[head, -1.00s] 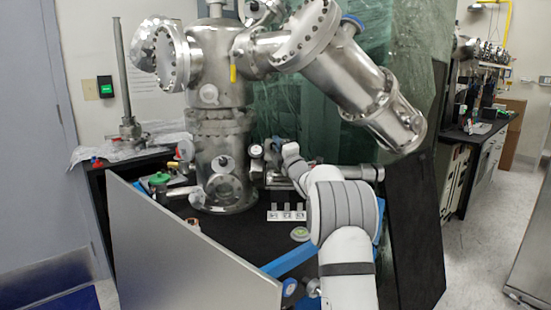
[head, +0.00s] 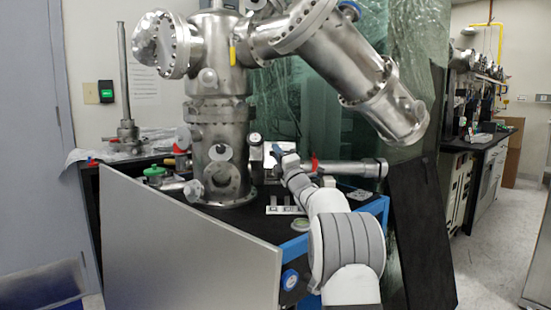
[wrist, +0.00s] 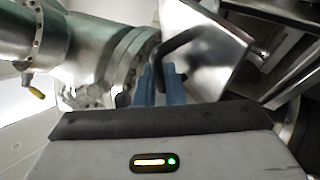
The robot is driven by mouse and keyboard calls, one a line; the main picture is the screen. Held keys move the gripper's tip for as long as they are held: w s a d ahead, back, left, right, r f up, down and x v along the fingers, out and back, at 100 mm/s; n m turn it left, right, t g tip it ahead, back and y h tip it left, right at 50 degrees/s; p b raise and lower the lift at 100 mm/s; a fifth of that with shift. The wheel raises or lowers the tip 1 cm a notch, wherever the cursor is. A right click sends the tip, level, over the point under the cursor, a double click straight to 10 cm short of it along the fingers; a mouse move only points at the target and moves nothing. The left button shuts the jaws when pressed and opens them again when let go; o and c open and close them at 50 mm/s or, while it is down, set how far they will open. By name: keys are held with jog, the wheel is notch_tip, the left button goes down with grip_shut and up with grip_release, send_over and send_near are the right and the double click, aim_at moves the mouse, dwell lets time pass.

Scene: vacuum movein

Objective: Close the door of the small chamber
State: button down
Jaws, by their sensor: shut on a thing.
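The door (wrist: 205,50) is a shiny square metal plate with a black bent handle (wrist: 180,43) in the wrist view. My gripper's blue fingers (wrist: 160,84) are closed on the lower end of this handle. In the head view my gripper (head: 280,157) is beside the tall steel vessel (head: 222,150), and the bright door plate (head: 269,161) shows partly behind it. How far the door stands open cannot be told.
A large grey panel (head: 180,250) stands at the front left of the black table. Small metal blocks (head: 285,209) and a round pale disc (head: 301,224) lie on the tabletop below my arm. A thick angled steel tube (head: 365,85) hangs overhead.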

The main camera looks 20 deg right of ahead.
jog(key=shift+d+f+b, duration=0.1)
jog(key=shift+f+b, duration=0.45)
jog(key=shift+f, duration=0.2)
jog(key=c, duration=1.8)
grip_release()
jog(key=shift+s, duration=0.1)
jog(key=v, duration=0.7)
jog(key=shift+s+f+p, duration=0.15)
jog(key=shift+s+p, duration=0.2)
jog(key=shift+p, duration=0.1)
